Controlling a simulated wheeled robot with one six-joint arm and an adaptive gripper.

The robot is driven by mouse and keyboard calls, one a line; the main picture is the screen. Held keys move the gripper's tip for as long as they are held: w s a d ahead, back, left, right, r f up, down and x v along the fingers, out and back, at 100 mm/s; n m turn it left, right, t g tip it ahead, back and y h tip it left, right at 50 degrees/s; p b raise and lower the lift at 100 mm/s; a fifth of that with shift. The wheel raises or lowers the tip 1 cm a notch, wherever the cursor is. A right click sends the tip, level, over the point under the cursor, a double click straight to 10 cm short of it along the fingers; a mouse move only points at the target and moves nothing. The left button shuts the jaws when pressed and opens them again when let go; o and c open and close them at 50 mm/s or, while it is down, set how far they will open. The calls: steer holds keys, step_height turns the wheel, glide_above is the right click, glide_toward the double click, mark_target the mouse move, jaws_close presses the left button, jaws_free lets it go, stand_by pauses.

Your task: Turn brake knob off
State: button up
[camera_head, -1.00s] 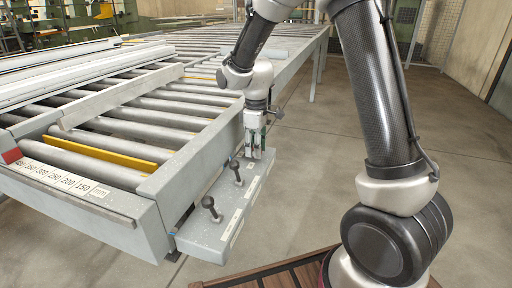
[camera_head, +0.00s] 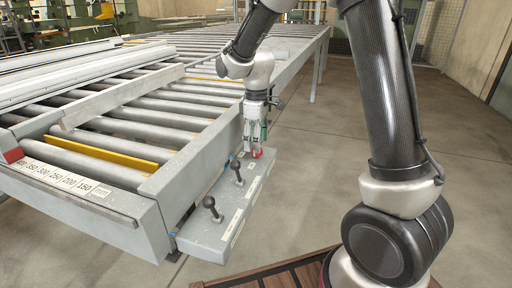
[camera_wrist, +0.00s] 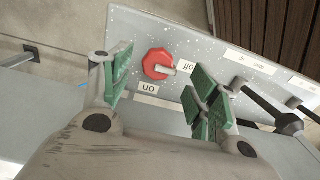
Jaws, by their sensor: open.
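The red brake knob (camera_wrist: 158,64) sits on the grey control panel (camera_wrist: 125,28), with a pale pointer bar aimed at the "off" label (camera_wrist: 188,67). The "on" label (camera_wrist: 148,88) is beside the knob, below it in the wrist view. In the head view the red knob (camera_head: 257,153) shows just under my gripper (camera_head: 256,141), at the far end of the panel. My gripper (camera_wrist: 163,75) is open, its green-padded fingers either side of the knob in the wrist view and apart from it. Nothing is held.
Two black ball-ended levers (camera_head: 212,207) (camera_head: 236,171) stand on the panel nearer the camera; one lies close to the right finger in the wrist view. The roller conveyor (camera_head: 150,185) is at the left. The floor (camera_head: 310,180) right of the panel is clear.

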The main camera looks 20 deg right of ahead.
step_height(320, 180, up, 9)
stand_by(0.5)
steer(key=s+d+r+m+t, duration=0.2)
steer(key=s+d+m, duration=0.3)
steer(key=s, duration=0.8)
steer(key=s+d+r+m+t, duration=0.2)
steer(key=s+d+r+m, duration=0.2)
steer(key=s+d, duration=0.6)
steer(key=shift+s+r+m, duration=0.15)
steer(key=shift+s+m, duration=0.85)
steer(key=shift+s, duration=0.7)
